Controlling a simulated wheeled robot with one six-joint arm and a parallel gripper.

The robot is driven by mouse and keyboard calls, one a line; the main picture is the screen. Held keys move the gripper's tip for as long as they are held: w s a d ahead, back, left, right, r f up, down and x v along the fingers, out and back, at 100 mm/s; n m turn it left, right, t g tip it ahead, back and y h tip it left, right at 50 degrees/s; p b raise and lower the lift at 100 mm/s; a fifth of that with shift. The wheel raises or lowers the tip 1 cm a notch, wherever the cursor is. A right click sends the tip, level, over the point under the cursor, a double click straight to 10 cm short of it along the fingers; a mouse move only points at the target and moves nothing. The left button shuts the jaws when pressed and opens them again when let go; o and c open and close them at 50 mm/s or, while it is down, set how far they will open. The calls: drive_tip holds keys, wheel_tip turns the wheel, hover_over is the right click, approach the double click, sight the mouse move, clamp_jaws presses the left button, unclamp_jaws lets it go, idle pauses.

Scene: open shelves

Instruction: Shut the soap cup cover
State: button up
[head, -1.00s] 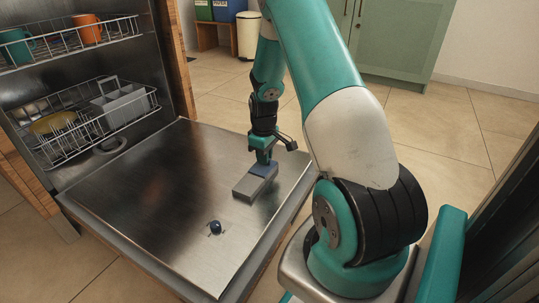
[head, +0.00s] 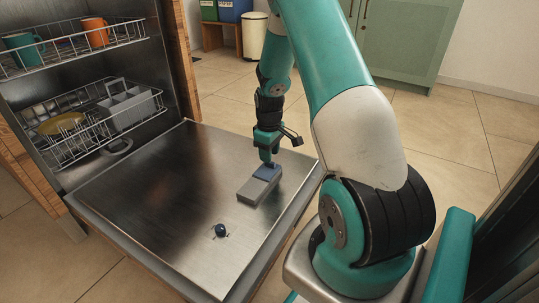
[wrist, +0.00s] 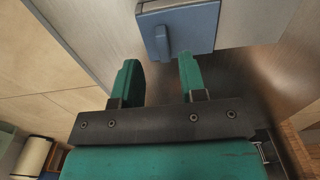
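The soap cup (head: 252,190) is a grey box on the inside of the lowered dishwasher door. Its blue cover (head: 267,172) sits at the box's far end, leaving the near grey part bare. In the wrist view the blue cover (wrist: 195,27) shows at the top, with a raised blue tab (wrist: 162,43) on it. My gripper (wrist: 158,78) is open and empty, its two teal fingers apart. The tab lies just ahead of the gap between them, nearer the left finger in the picture. In the head view my gripper (head: 267,160) is over the cover; contact cannot be told.
The metal door (head: 165,205) lies flat, with a small dark round part (head: 221,231) near its front. An upper rack (head: 75,52) with mugs and a lower rack (head: 100,135) with dishes stand at left. The door surface left of the soap cup is clear.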

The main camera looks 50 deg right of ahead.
wheel_tip(320, 180, up, 14)
drive_tip(key=p, duration=0.7)
drive_tip(key=shift+r, duration=0.25)
drive_tip(key=s+a+r+n+t+y+p, duration=0.1)
drive_tip(key=a+r+p, duration=0.1)
drive_tip(key=a+r, duration=0.75)
drive_tip(key=a+r+n+y+p, duration=0.1)
drive_tip(key=a+r+p, duration=0.2)
drive_tip(key=a+r, duration=0.7)
drive_tip(key=s+a+r+n+y+p, duration=0.1)
drive_tip(key=s+a+r, duration=0.2)
drive_tip(key=s+a, duration=0.35)
drive_tip(key=s+a+r+n+g+p, duration=0.1)
drive_tip(key=s+a+r+p, duration=0.1)
drive_tip(key=s+a, duration=0.45)
drive_tip(key=s+a+r+n+y+p, duration=0.1)
drive_tip(key=s+a+r, duration=0.2)
drive_tip(key=s+a, duration=0.35)
wheel_tip(320, 180, up, 37)
drive_tip(key=w+p, duration=0.1)
drive_tip(key=p, duration=3.6)
drive_tip(key=shift+w+r+p, duration=0.15)
drive_tip(key=shift+w+p, duration=0.15)
drive_tip(key=shift+p, duration=0.1)
drive_tip(key=shift+d, duration=0.1)
